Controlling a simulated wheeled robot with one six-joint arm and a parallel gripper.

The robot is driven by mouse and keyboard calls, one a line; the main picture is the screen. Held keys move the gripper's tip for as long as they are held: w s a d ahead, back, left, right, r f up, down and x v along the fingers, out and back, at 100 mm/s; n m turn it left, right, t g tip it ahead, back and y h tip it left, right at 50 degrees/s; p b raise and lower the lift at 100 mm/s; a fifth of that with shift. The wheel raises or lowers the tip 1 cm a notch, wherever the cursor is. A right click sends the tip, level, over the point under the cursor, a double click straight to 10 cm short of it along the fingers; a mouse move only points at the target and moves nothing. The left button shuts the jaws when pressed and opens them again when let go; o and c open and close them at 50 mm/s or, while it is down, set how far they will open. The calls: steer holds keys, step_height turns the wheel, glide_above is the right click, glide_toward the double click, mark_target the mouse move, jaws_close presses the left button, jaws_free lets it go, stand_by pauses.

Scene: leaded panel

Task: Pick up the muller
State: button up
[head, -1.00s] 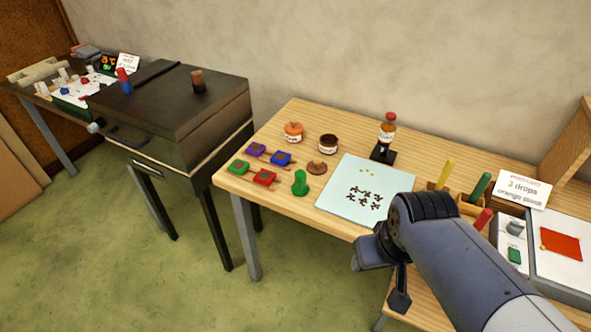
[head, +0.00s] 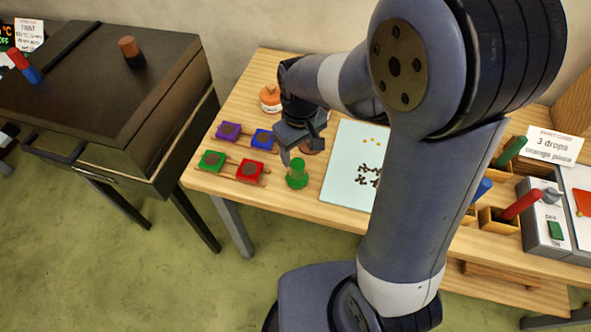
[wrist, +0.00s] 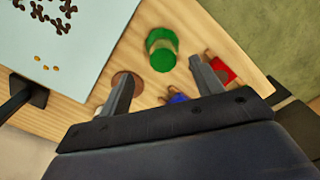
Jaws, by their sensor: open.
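The muller is the green knobbed piece (head: 297,174) standing upright near the front edge of the wooden table. My gripper (head: 301,147) is open and empty, just above and behind it in the head view. In the wrist view the muller (wrist: 162,46) shows just beyond the fingertips, near the middle of the gap between my open fingers (wrist: 160,68). The fingers are not around it, and I cannot tell exactly how high they are above it.
A brown disc (wrist: 128,80) lies close to one finger. A pale board (head: 345,180) with dark bits is to the right. An orange-topped jar (head: 270,97) stands behind.

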mark_target(297, 163)
steer(key=shift+w+a+f+p, duration=0.15)
steer(key=shift+f+p, duration=0.15)
steer(key=shift+f, duration=1.35)
steer(key=shift+a+f+p, duration=0.1)
steer(key=shift+f+p, duration=0.2)
steer(key=shift+f, duration=1.35)
steer(key=shift+c, duration=0.5)
jaws_close()
steer(key=shift+r, duration=0.1)
